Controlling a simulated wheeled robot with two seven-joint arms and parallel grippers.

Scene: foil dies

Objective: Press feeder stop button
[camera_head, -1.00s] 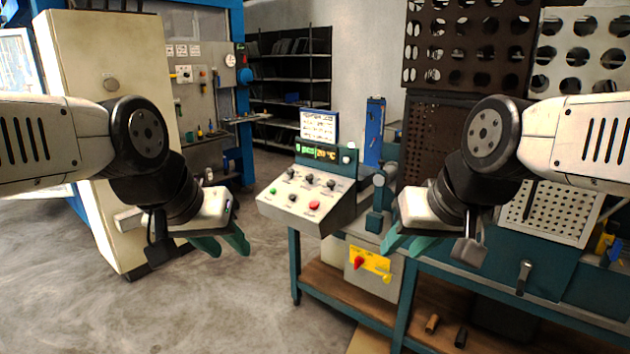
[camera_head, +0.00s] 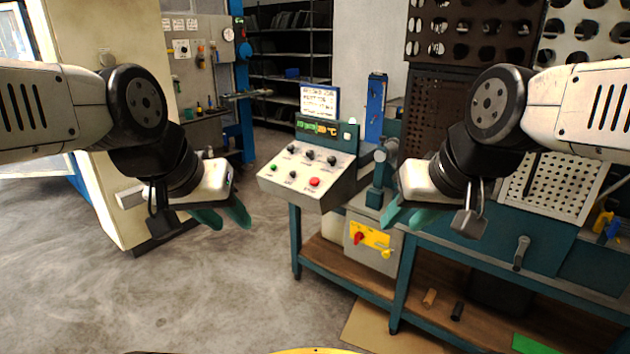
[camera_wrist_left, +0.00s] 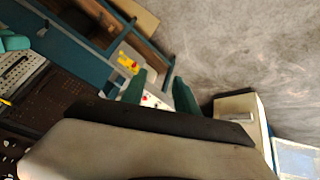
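A control panel (camera_head: 308,178) with a pale sloping face stands in the middle of the head view. A red button (camera_head: 314,182) sits on its lower right part and a green button (camera_head: 274,167) at its left, with several black knobs between and above. The labels are too small to read surely. My left gripper (camera_head: 227,217) is open and empty, left of the panel and apart from it. In the left wrist view, the panel face (camera_wrist_left: 152,101) shows between its teal fingers (camera_wrist_left: 159,92). My right gripper (camera_head: 403,216) is open and empty, right of the panel.
A green-lit display (camera_head: 318,127) and a printed sheet (camera_head: 319,100) rise behind the panel. A teal bench (camera_head: 398,285) carries a box with a red switch on a yellow plate (camera_head: 371,237). A beige cabinet (camera_head: 90,120) stands left. The floor between is clear.

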